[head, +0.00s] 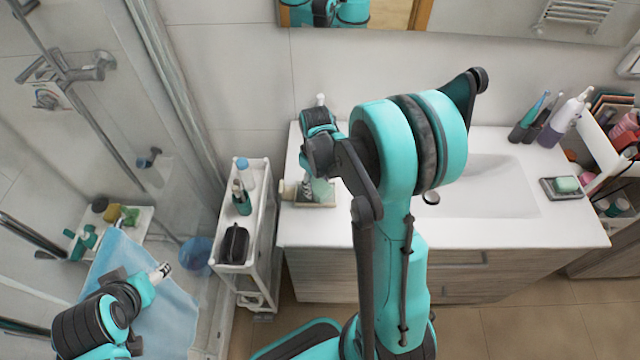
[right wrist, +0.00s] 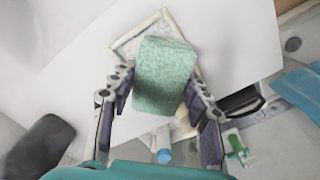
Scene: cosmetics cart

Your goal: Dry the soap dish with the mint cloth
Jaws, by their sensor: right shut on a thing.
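My right gripper (right wrist: 160,100) is shut on the mint cloth (right wrist: 166,72), a thick, fuzzy green pad between its fingers. It holds the pad over a square, pale-rimmed tray (right wrist: 126,42); whether they touch I cannot tell. In the head view the right gripper (head: 320,170) is over the left end of the white counter, at the same tray (head: 318,205), and partly hides the cloth (head: 321,189). A dark soap dish (head: 549,195) with green soap (head: 567,184) sits on the counter's right side. My left gripper (head: 158,275) is low at the left, above a light-blue towel; its jaw opening is unclear.
A white cart (head: 266,215) with bottles and a black pouch (head: 234,244) stands left of the counter (head: 300,229). The basin (head: 490,185) lies between the tray and the soap dish. Toothbrush holders (head: 530,125) and a cosmetics organizer (head: 600,140) stand at the right. A mirror is behind.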

